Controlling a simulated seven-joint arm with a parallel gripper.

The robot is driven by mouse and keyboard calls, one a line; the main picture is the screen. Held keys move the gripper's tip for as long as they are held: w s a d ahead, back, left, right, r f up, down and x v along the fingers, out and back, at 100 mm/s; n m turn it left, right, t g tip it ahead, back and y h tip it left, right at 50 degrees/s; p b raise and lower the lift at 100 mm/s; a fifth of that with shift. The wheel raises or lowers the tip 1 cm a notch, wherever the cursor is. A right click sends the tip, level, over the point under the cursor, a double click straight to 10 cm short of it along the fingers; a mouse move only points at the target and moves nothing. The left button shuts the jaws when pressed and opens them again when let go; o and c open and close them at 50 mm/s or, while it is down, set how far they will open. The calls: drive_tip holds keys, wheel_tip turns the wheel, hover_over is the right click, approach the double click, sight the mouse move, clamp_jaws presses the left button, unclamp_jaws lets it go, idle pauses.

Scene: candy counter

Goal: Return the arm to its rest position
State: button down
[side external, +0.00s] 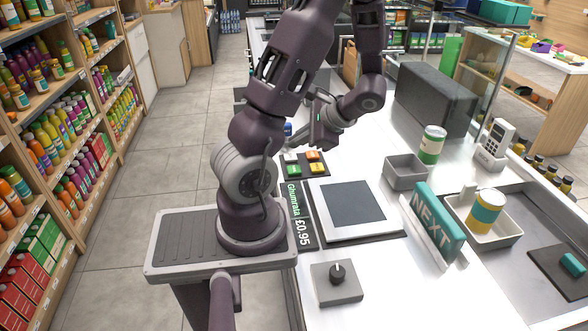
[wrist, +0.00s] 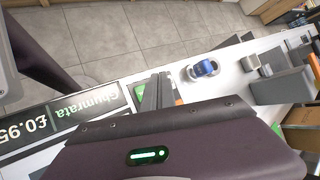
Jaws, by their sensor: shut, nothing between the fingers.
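My arm rises from its pedestal beside the counter and folds over at the top. My gripper (side external: 290,131) hangs above the counter near the button pad in the side external view, its fingertips partly hidden behind my arm. In the wrist view my gripper (wrist: 160,88) shows its fingers close together with nothing between them. It is clear of the counter objects around it.
A button pad (side external: 292,157), a flat scale (side external: 351,203), a grey tray (side external: 404,172), a green-and-white can (side external: 431,145) and a NEXT sign (side external: 436,224) stand on the counter. A blue item (wrist: 204,68) lies beyond the fingers. Shelves (side external: 105,85) line the left.

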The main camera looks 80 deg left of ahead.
idle(0.3)
drive_tip(key=w+d+r+t+h, duration=0.1)
drive_tip(key=d+r+t+h, duration=0.2)
drive_tip(key=d, duration=1.1)
drive_tip(key=w+d+r+t+h, duration=0.1)
drive_tip(key=d+r+t+h, duration=0.2)
drive_tip(key=d+r+t, duration=0.5)
drive_tip(key=d+r, duration=0.3)
drive_tip(key=d, duration=0.3)
drive_tip(key=shift+d+r+n+t+h, duration=0.2)
drive_tip(key=shift+r+n+t+h, duration=0.1)
drive_tip(key=shift+r+t+h, duration=0.1)
